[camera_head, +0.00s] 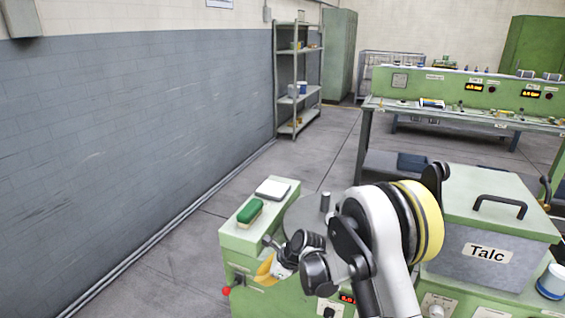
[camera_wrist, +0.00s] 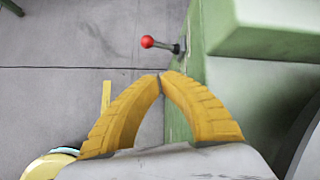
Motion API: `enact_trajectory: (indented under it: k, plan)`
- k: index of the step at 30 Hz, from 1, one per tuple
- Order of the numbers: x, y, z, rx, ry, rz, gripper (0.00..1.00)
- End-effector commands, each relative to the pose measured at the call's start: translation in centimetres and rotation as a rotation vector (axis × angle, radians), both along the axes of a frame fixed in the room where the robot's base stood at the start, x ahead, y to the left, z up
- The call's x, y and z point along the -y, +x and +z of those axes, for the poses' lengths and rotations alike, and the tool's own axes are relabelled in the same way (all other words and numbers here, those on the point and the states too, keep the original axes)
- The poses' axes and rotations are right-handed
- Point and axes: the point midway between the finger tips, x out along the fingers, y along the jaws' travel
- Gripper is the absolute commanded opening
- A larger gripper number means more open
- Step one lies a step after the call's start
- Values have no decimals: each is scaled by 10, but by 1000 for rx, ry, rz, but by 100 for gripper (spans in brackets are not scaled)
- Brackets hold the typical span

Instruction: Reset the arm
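My arm reaches in from the bottom of the head view and is bent, with a yellow band around one link. My gripper (camera_head: 265,271) is low beside the left end of the green machine (camera_head: 237,247). In the wrist view the two yellow fingers of my gripper (camera_wrist: 162,75) meet at their tips, with nothing seen between them. A lever with a red knob (camera_wrist: 147,41) sticks out from the machine's side, just beyond the fingertips and apart from them. The red knob also shows in the head view (camera_head: 226,291), left of my gripper.
A green brush (camera_head: 249,211) and a white-topped box (camera_head: 272,189) are on the machine. A bin marked Talc (camera_head: 487,252) stands right of my arm. A shelf (camera_head: 299,85) and a green workbench (camera_head: 462,112) stand behind. Floor (camera_head: 190,250) to the left is clear up to the wall.

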Motion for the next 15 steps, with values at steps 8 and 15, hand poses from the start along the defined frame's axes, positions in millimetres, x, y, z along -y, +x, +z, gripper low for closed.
enact_trajectory:
  k: [8,15]
  plan:
    - [76,-33,136,302,-262,292,0]
    - [141,-97,217,512,-520,578,0]
